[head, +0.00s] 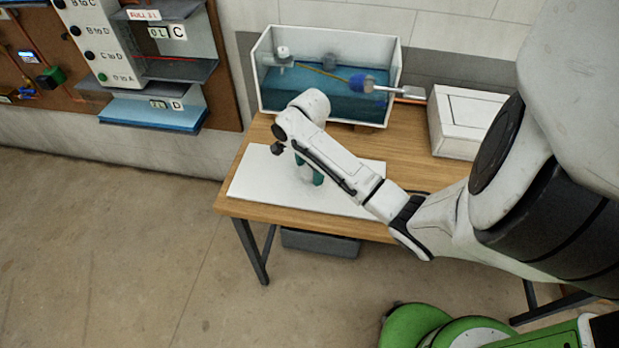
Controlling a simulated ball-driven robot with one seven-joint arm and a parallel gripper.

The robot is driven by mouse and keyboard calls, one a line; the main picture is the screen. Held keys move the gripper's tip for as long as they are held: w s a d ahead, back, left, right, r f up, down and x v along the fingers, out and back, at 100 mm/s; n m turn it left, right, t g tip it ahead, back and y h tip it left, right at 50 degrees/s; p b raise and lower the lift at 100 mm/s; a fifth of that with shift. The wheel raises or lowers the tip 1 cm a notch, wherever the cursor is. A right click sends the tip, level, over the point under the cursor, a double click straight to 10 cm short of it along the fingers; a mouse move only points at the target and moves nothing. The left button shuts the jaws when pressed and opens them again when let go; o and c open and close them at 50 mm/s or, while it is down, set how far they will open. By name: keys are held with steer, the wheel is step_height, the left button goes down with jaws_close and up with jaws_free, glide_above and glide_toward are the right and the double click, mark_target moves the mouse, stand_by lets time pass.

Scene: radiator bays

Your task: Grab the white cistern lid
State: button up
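The white cistern lid (262,184) looks like a flat white slab lying on the wooden table (232,205), along its front left part. My gripper (311,177) points down over the middle of the slab, with teal parts showing below the wrist. My forearm hides part of the slab and most of the gripper. I cannot tell whether the fingers touch the slab or whether they are open. The open cistern (268,95) stands behind the slab, clear-fronted, with blue water inside.
A blue float (362,82) on a brass rod sits in the cistern. A white box (458,135) stands at the table's right. A grey bin (320,243) is under the table. A panel with lettered shelves (165,65) is on the left wall. The floor at left is clear.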

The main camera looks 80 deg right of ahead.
jaws_close()
stand_by(0.6)
